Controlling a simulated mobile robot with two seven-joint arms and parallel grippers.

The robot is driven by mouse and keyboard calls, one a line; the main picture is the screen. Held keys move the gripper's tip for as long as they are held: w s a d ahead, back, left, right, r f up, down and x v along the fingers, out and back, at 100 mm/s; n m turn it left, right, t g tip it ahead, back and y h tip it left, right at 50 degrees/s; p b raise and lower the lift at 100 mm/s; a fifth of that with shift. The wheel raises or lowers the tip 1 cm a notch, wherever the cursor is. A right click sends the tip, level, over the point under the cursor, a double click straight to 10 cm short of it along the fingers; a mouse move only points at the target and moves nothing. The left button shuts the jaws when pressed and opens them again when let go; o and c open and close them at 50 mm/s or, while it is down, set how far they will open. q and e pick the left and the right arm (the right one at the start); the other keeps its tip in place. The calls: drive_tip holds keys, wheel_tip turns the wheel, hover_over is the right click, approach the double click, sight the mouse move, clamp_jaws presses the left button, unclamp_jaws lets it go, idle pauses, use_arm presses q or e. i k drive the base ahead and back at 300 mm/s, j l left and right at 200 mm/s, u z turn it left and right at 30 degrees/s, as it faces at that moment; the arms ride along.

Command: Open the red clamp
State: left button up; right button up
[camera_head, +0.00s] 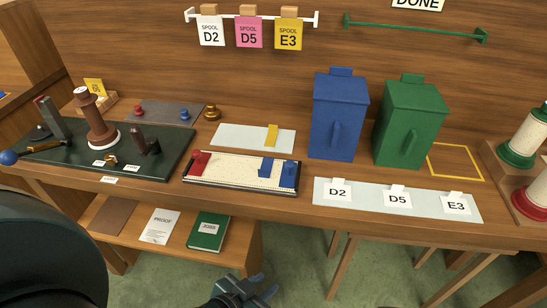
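The red clamp (198,163) is a small red block at the left end of a long, black-edged tray with a pale speckled bed (225,169). The tray lies near the front edge of the bench. My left gripper (268,286) is at the bottom of the head view, well below and in front of the bench edge. Its two fingertips look apart, with nothing between them. It is far from the red clamp. My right gripper is not in view.
Blue blocks (267,167) stand at the tray's right end. Behind is a pale plate with a yellow piece (272,135). A dark green board (70,165) with upright tools is to the left. Blue (338,115) and green (410,120) bins stand right. A lower shelf holds a green book (208,232).

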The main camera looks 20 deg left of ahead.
sight(198, 166)
drive_tip(key=u, duration=1.35)
